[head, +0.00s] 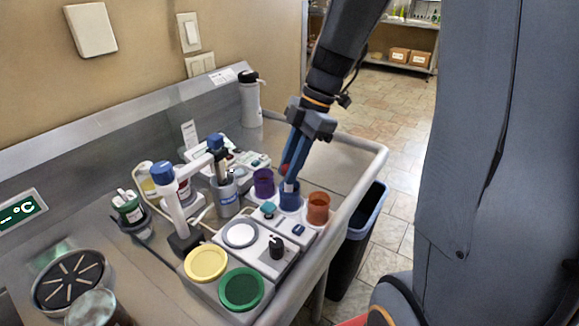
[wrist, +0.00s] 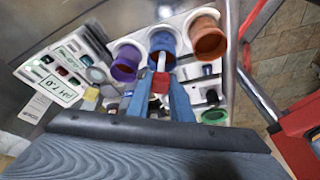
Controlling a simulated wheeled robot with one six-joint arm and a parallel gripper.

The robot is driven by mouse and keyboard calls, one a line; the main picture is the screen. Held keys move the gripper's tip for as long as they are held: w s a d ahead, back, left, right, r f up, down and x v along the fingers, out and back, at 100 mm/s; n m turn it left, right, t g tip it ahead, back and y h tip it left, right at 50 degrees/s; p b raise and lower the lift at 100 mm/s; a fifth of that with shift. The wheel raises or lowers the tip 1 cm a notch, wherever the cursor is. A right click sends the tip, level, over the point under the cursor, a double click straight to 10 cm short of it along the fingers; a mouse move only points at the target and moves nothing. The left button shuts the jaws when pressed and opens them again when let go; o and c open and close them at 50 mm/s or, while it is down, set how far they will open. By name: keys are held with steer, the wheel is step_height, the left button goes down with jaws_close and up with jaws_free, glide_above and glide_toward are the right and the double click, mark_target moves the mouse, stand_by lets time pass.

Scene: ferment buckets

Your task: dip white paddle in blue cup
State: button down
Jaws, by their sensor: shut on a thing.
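My gripper (head: 291,172) points down over the blue cup (head: 290,202), its blue fingers close together. In the wrist view the fingers (wrist: 160,97) are shut on a red grip block with the white paddle (wrist: 162,61) extending beyond it. The paddle's white shaft overlaps the mouth of the blue cup (wrist: 175,43). Its far end seems to be inside the cup, but how deep I cannot tell. In the head view the fingers hide most of the paddle.
A purple cup (head: 263,183) stands left of the blue cup and an orange cup (head: 318,209) right of it, both close. A grey device with yellow (head: 206,262) and green (head: 241,288) discs stands nearer. The counter's raised edge (head: 352,205) runs along the right, with a bin (head: 352,250) below.

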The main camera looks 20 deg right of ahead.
steer(key=shift+r+p, duration=2.45)
steer(key=shift+r, duration=1.4)
